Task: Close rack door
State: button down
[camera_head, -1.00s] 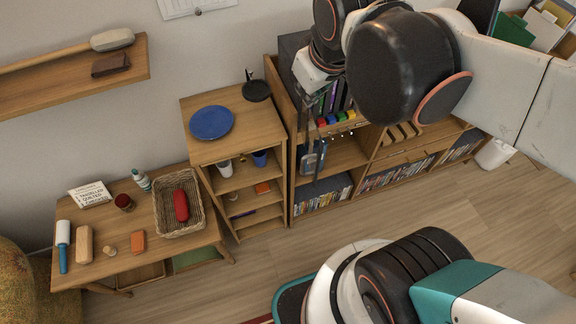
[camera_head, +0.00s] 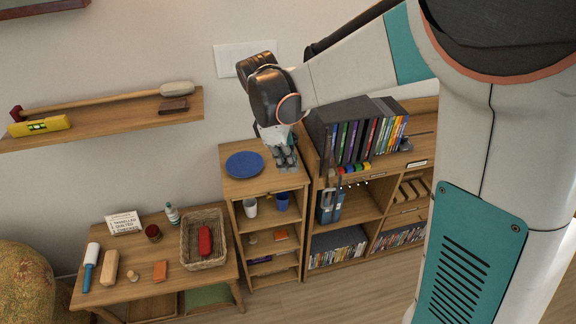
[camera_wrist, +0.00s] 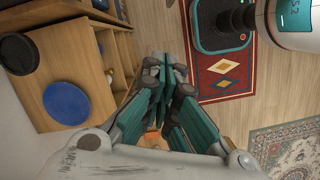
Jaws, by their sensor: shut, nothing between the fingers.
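The narrow wooden rack (camera_head: 233,188) stands in the middle of the head view. Its front shows open shelves, and I cannot make out a door on it. A blue plate (camera_head: 244,165) lies on its top; the plate also shows in the wrist view (camera_wrist: 67,103). My gripper (camera_head: 286,162) is at the right part of the rack's top, pointing down; whether it touches the wood is unclear. In the wrist view my gripper (camera_wrist: 166,78) has its teal fingers together and empty, with the rack top (camera_wrist: 75,65) to its left. A dark round pan (camera_wrist: 18,53) lies beside the plate.
A low bookcase (camera_head: 345,213) with discs and binders adjoins the rack on the right. A table (camera_head: 185,284) with a wicker basket (camera_head: 188,258) stands left. A wall shelf (camera_head: 100,122) is above it. A patterned rug (camera_wrist: 213,70) lies on the floor.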

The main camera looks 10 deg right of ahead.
jog(key=s+d+f, duration=0.1)
jog(key=d+f, duration=0.1)
jog(key=f, duration=0.3)
jog(key=s+d+f+b, duration=0.1)
jog(key=d+f, duration=0.2)
jog(key=f, duration=0.2)
jog(key=shift+s+d, duration=0.25)
jog(key=shift+d, duration=0.05)
jog(key=shift+d+f, duration=0.1)
